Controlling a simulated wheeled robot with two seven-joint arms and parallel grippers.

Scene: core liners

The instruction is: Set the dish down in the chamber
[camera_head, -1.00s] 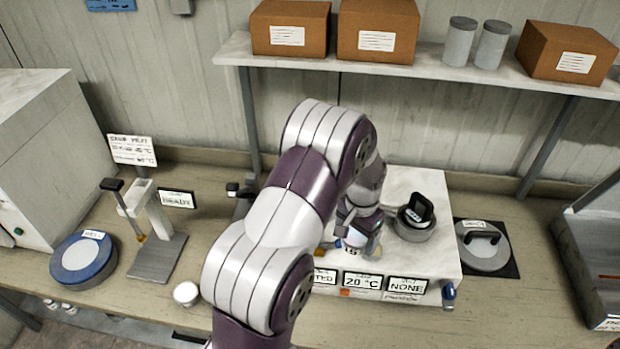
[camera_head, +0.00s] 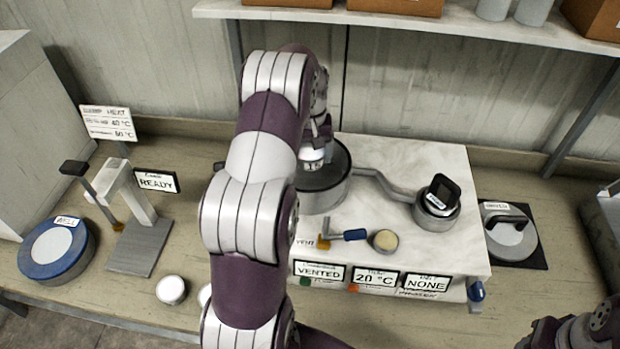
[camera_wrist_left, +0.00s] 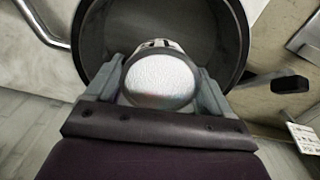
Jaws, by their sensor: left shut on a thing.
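My left gripper (camera_head: 314,148) is shut on a small dish with a pale, speckled round face (camera_wrist_left: 160,78). In the head view only a white, marked part of the dish (camera_head: 312,157) shows below the fingers. The chamber (camera_head: 322,199), a dark grey round open vessel, stands on the white marble-like block. The dish is over the chamber's mouth; the dark chamber wall (camera_wrist_left: 234,45) curves around behind it in the left wrist view. I cannot tell whether the dish touches the floor. Part of my right arm (camera_head: 578,330) shows at the lower right; its fingers are unclear.
A pipe (camera_head: 385,186) links the chamber to a round gauge base (camera_head: 437,212). A blue-handled valve (camera_head: 347,235) and a cream-topped round piece (camera_head: 385,240) are in front. Signs read VENTED, 20 °C and NONE. A grey handled lid (camera_head: 508,235) lies right; a white dish (camera_head: 171,289) stands left.

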